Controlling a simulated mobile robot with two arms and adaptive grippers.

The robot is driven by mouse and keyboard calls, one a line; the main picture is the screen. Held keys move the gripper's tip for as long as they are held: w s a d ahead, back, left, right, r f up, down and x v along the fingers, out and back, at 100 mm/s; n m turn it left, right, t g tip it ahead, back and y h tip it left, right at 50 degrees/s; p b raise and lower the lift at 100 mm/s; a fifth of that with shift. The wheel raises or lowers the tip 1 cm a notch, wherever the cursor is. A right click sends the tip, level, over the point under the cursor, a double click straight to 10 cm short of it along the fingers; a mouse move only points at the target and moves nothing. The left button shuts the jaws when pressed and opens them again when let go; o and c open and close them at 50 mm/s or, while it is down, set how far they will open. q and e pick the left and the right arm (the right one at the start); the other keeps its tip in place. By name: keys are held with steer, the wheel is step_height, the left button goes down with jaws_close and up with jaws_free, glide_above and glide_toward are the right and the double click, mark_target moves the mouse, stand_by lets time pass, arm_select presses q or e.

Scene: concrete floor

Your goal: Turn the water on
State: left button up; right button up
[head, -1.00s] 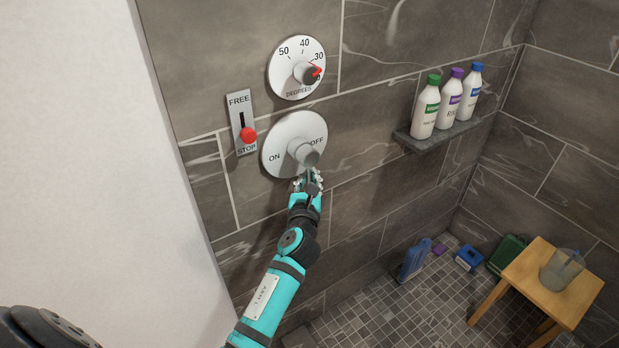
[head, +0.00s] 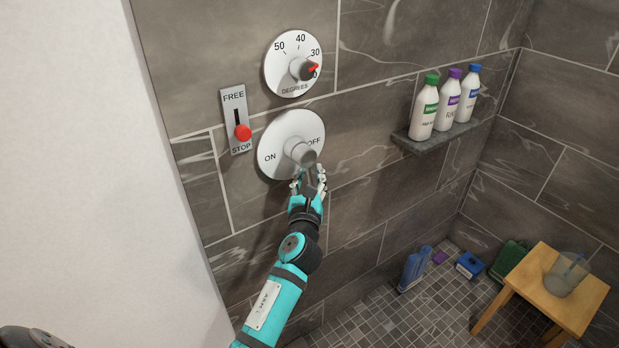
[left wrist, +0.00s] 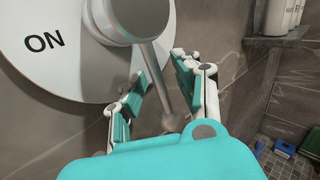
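A round white ON/OFF dial (head: 276,135) is on the tiled wall, with ON at its left and OFF at its upper right. Its grey knob (head: 305,154) shows large in the left wrist view (left wrist: 137,18), with a grey lever (left wrist: 170,80) running down from it. My left gripper (head: 310,180) is just below the knob. In the left wrist view its fingers (left wrist: 160,78) are apart, one on each side of the lever, with gaps visible. The lever's lower end is in front of the palm. My right gripper is not in view.
Above is a temperature dial (head: 281,70) with a red marker. A FREE/STOP slider (head: 243,132) is at the left, its red knob near STOP. A shelf (head: 430,143) holds three bottles. A wooden stool (head: 530,285) with a jug and several containers stand at lower right.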

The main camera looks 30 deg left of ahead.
arm_select(q)
steer(key=v, duration=1.2)
stand_by(0.4)
steer(key=d+f+n+g+h, duration=0.2)
steer(key=f, duration=0.8)
steer(key=d+f+n+g+h, duration=0.2)
steer(key=f, duration=0.7)
steer(key=s+d+f+n+g+h, duration=0.15)
steer(key=s+f+n, duration=0.3)
steer(key=f, duration=0.55)
steer(key=s+f+n+g, duration=0.3)
steer(key=s+f, duration=0.3)
steer(key=f, duration=0.4)
steer(key=s+a+f+n+g, duration=0.1)
steer(key=s+f+n, duration=0.4)
steer(key=s, duration=0.6)
steer(key=s+a+f+n+g+h, duration=0.1)
steer(key=s+f+n+g, duration=0.3)
steer(key=s, duration=0.8)
steer(key=s+a+f+n+g, duration=0.2)
steer(key=s+f+n, duration=0.5)
steer(key=s+f, duration=0.4)
steer(key=shift+s+a+f+g, duration=0.15)
steer(key=shift+a+f+g, duration=0.2)
steer(key=shift+g, duration=0.3)
